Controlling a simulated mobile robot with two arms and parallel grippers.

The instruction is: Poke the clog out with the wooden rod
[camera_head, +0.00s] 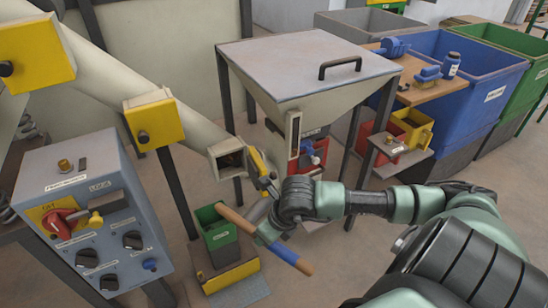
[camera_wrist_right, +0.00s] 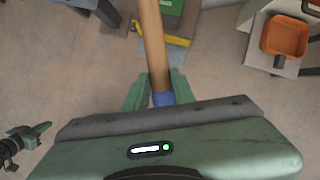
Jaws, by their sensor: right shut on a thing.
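In the right wrist view the rod (camera_wrist_right: 152,45) runs up between the fingers of the right gripper (camera_wrist_right: 155,95). The beige chute (camera_head: 190,130) slopes down to a square mouth (camera_head: 230,157), above the rod's bare end and apart from it. Its inside is brownish and dark; I cannot make out the clog. My left gripper (camera_wrist_right: 32,135) shows small at the right wrist view's left edge.
A green bin (camera_head: 220,236) stands below the chute mouth on a yellow base (camera_head: 231,276). A grey control box (camera_head: 92,215) with knobs is at the left. A hopper (camera_head: 305,66) on dark legs stands behind my right arm. Blue and green bins fill the right back.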

